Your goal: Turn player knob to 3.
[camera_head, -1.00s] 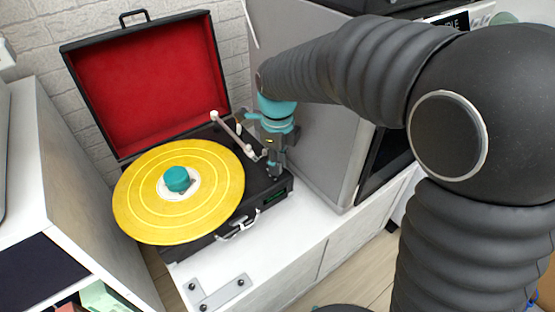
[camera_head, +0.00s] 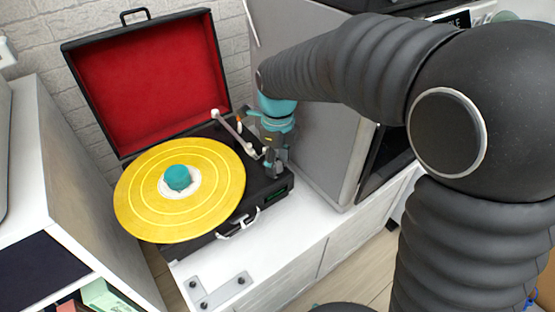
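The record player (camera_head: 210,243) is an open black case with a red-lined lid (camera_head: 145,80). It stands on a white cabinet. A yellow record (camera_head: 215,205) with a teal centre piece (camera_head: 177,177) lies on it. A pale tonearm (camera_head: 230,130) runs along its right side. My gripper (camera_head: 276,172) points down over the right front corner of the player's deck, by the small green display (camera_head: 276,195). The player knob is not visible; my gripper covers that part of the deck. The fingers are small and dark, and their opening is unclear.
A large grey box or speaker (camera_head: 310,140) stands close to the right of my gripper. A white shelf (camera_head: 60,190) stands at left.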

